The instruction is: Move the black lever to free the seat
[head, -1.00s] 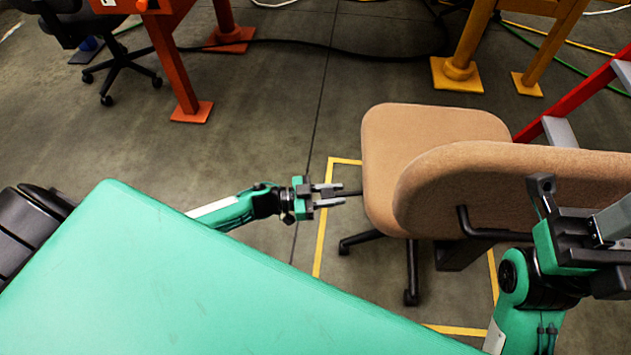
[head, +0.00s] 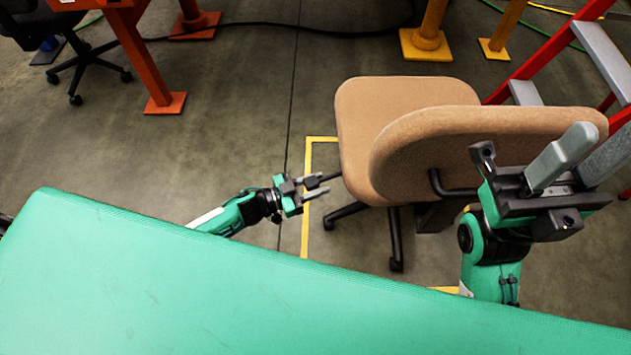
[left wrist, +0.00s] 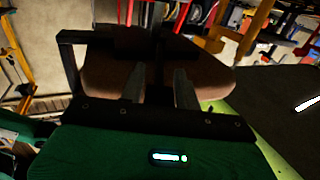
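A tan office chair stands right of centre in the head view, with its seat (head: 385,105) and its backrest (head: 480,140) towards me. The black lever (head: 330,177) sticks out from the left side of the seat. My left gripper (head: 322,186) is open beside the seat, its fingertips close to the lever's outer end. I cannot tell whether they touch it. In the left wrist view, the spread fingers (left wrist: 160,85) point at the seat's dark brown underside (left wrist: 105,78); the lever is not clear there. My right gripper (head: 585,150) looks open and empty, near the backrest's right part.
A yellow floor line (head: 306,210) runs around the chair. A red stepladder (head: 540,65) stands behind it at the right. Orange (head: 165,103) and yellow (head: 427,42) stand legs and a black chair (head: 85,62) are farther back.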

